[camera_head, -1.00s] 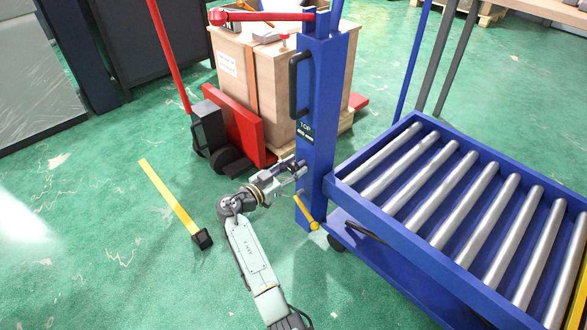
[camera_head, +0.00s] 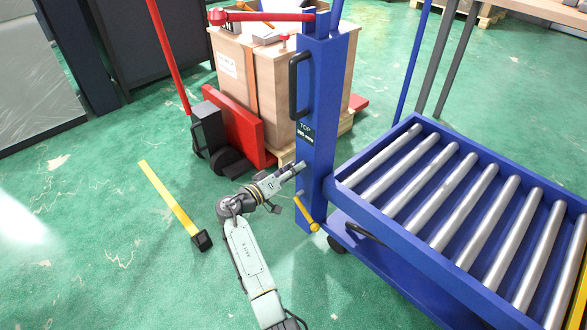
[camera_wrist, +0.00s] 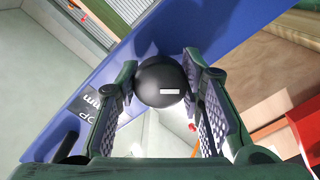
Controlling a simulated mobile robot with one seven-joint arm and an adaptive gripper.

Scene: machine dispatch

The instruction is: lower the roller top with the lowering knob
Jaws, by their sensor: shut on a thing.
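The lowering knob (camera_wrist: 160,82) is a black ball with a small white mark. It sits between the finger pads of my gripper (camera_wrist: 163,88) in the wrist view, against the blue column. In the head view my gripper (camera_head: 294,171) reaches the left face of the blue column (camera_head: 322,105), low down below the TOP label; the knob is not distinguishable there. The roller top (camera_head: 400,231), a blue frame with several silver rollers, extends to the right of the column and looks level.
A yellow-handled lever (camera_head: 307,212) hangs from the column just below my gripper. A black handle (camera_head: 299,84) is higher on it. A red pallet truck (camera_head: 233,128) with a wooden crate (camera_head: 262,82) stands behind. The green floor at left is mostly clear.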

